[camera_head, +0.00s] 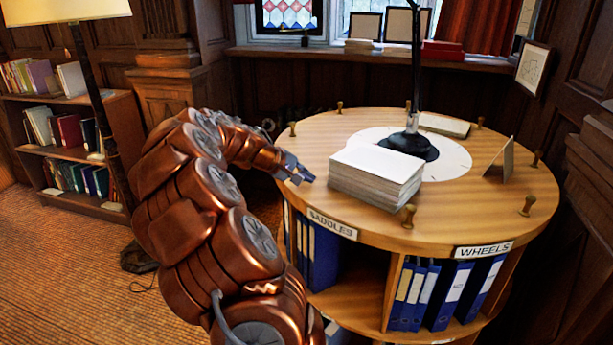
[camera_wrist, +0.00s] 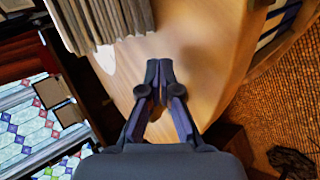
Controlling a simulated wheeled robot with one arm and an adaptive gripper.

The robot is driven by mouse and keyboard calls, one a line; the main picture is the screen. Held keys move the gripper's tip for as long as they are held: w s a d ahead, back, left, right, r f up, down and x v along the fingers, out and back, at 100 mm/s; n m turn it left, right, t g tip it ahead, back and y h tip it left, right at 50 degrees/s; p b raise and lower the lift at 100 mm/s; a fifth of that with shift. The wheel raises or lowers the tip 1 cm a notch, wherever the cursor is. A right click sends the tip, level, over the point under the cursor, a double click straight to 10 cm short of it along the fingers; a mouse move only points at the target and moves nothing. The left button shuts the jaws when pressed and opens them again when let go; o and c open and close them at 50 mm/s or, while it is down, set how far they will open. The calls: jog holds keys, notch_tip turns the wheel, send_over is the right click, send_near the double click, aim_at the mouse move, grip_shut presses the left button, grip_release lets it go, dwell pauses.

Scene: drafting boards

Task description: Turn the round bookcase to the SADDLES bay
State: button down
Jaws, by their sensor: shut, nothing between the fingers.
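The round bookcase (camera_head: 330,135) has a light wooden top with several brass knobs around its rim. The SADDLES label (camera_head: 332,223) is on the front-left edge, above a bay with blue binders (camera_head: 322,258) at its left and an open space. The WHEELS label (camera_head: 483,249) is on the front-right edge, above a bay of blue binders (camera_head: 443,292). My gripper (camera_head: 304,176) is shut and empty at the left rim, over the top. One knob (camera_head: 408,216) stands on the front rim, between the labels. In the wrist view the closed fingertips (camera_wrist: 159,66) point across the wooden top.
A thick paper stack (camera_head: 376,175) lies on the top near my gripper. A black lamp base (camera_head: 408,146) stands on a white disc behind it. A folded card (camera_head: 500,160) stands at right. A low bookshelf (camera_head: 70,153) and floor lamp stand left. Dark panelling is close at right.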

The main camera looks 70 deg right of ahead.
jog(key=shift+m+g, duration=0.3)
jog(key=shift+m, duration=0.1)
jog(key=shift+w+d, duration=0.9)
jog(key=shift+w, duration=0.3)
jog(key=shift+w+d, duration=0.9)
jog(key=shift+w, duration=0.3)
jog(key=shift+w+d+y+p, duration=0.3)
jog(key=shift+w+d+p, duration=0.25)
jog(key=shift+w+d, duration=0.4)
jog(key=shift+w+d+m+g+p, duration=0.35)
jog(key=shift+w+d+p, duration=0.5)
jog(key=shift+w+d, duration=0.3)
